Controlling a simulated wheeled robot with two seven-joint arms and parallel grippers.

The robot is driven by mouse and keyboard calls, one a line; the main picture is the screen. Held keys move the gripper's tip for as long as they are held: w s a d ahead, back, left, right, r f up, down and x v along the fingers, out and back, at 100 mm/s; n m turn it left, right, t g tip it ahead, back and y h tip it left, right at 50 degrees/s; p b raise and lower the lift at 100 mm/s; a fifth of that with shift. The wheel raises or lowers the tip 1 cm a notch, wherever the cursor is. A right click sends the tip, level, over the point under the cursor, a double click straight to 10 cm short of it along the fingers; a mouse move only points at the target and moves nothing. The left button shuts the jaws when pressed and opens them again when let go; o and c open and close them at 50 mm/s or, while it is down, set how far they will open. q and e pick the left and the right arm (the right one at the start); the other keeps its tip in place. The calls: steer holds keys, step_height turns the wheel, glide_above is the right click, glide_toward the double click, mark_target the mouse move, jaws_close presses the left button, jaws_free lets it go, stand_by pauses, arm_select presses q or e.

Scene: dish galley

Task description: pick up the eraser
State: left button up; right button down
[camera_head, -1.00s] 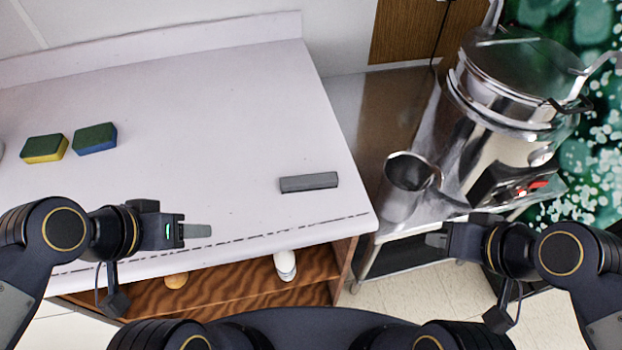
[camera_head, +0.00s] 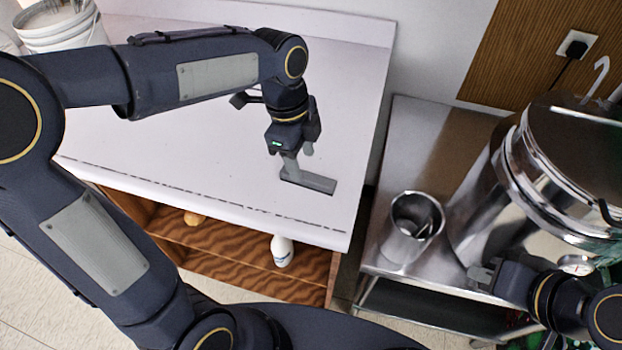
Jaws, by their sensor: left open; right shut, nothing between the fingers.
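The grey bar-shaped eraser (camera_head: 316,183) lies flat on the white countertop, near its front right corner. My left gripper (camera_head: 291,171) points down at the eraser's left end, and its fingers overlap that end in the picture. It is open. I cannot tell whether the fingers touch the eraser or straddle it. My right gripper (camera_head: 482,273) is shut and empty, in front of the steel side table at the right.
A steel cup (camera_head: 408,228) and a large steel pot (camera_head: 520,190) stand on the steel table (camera_head: 415,150). A white bucket (camera_head: 62,32) is at the back left. A shelf under the counter holds a white bottle (camera_head: 281,251) and an orange-brown item (camera_head: 194,218).

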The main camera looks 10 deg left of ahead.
mark_target(308, 176)
arm_select(q)
steer(key=f, duration=0.3)
steer(key=d+f, duration=0.1)
steer(key=f, duration=0.1)
steer(key=shift+w+f, duration=0.2)
steer(key=shift+w, duration=0.15)
steer(key=c, duration=1.1)
steer(key=shift+o, duration=0.2)
steer(key=shift+r, duration=0.15)
